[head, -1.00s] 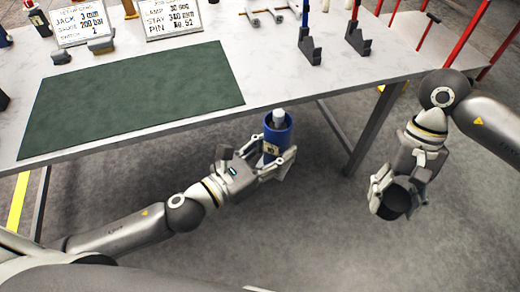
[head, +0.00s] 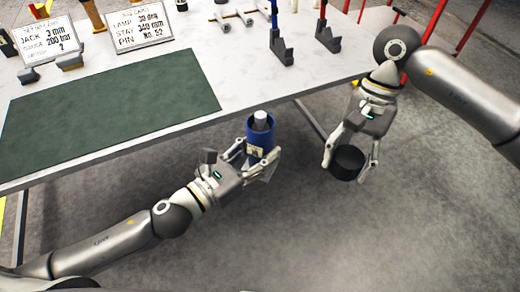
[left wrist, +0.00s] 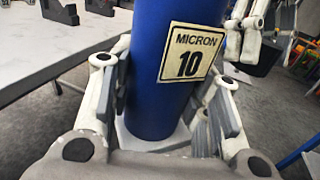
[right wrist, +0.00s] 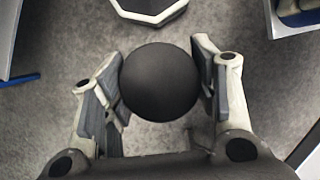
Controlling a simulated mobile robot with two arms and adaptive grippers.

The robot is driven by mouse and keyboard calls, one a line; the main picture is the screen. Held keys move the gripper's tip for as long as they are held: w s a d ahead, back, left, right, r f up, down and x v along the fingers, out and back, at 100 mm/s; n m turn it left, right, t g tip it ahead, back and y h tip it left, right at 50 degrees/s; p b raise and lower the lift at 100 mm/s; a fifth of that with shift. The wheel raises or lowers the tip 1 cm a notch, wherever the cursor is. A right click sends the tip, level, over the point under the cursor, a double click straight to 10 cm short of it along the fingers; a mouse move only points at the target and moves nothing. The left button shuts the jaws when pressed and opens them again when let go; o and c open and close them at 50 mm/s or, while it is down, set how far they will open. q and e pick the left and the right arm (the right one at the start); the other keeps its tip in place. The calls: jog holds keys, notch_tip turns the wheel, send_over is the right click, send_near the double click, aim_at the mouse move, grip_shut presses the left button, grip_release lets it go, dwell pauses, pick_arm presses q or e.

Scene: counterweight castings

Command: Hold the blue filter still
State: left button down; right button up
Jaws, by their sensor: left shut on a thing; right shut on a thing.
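The blue filter (head: 262,135) is a blue cylinder with a lighter inner piece showing at its top. My left gripper (head: 257,160) is shut around it and holds it upright, off the table's front edge. In the left wrist view the filter (left wrist: 155,75) fills the space between the fingers, and its label reads MICRON 10. My right gripper (head: 350,158) is shut on a black round cap-like thing (head: 348,163), apart from the filter and to its right. In the right wrist view the black thing (right wrist: 159,82) sits between both fingers.
The white table (head: 205,42) lies behind the grippers, with a green mat (head: 110,108) at its front. Two printed cards (head: 48,42) and (head: 140,30) stand at the back left. Blue and dark stands (head: 281,50) are at the right. Open floor lies in front.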

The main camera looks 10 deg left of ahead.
jog(key=w+a+r+m+t+y, duration=0.1)
jog(key=w+a+r+m, duration=0.2)
jog(key=a+r+m, duration=0.3)
jog(key=w+a+r+m+t+y, duration=0.1)
jog(key=w+a+r+m+t, duration=0.25)
jog(key=a, duration=0.55)
notch_tip(320, 180, up, 7)
jog(key=g, duration=0.2)
send_over(259, 114)
jog(key=shift+f+m+t, duration=0.15)
jog(key=shift+m+t, duration=0.1)
jog(key=shift+m, duration=0.2)
jog(key=shift+d, duration=0.1)
jog(key=shift+f, duration=2.05)
jog(key=shift+y, duration=0.3)
jog(key=shift+f, duration=0.8)
jog(key=shift+f, duration=0.6)
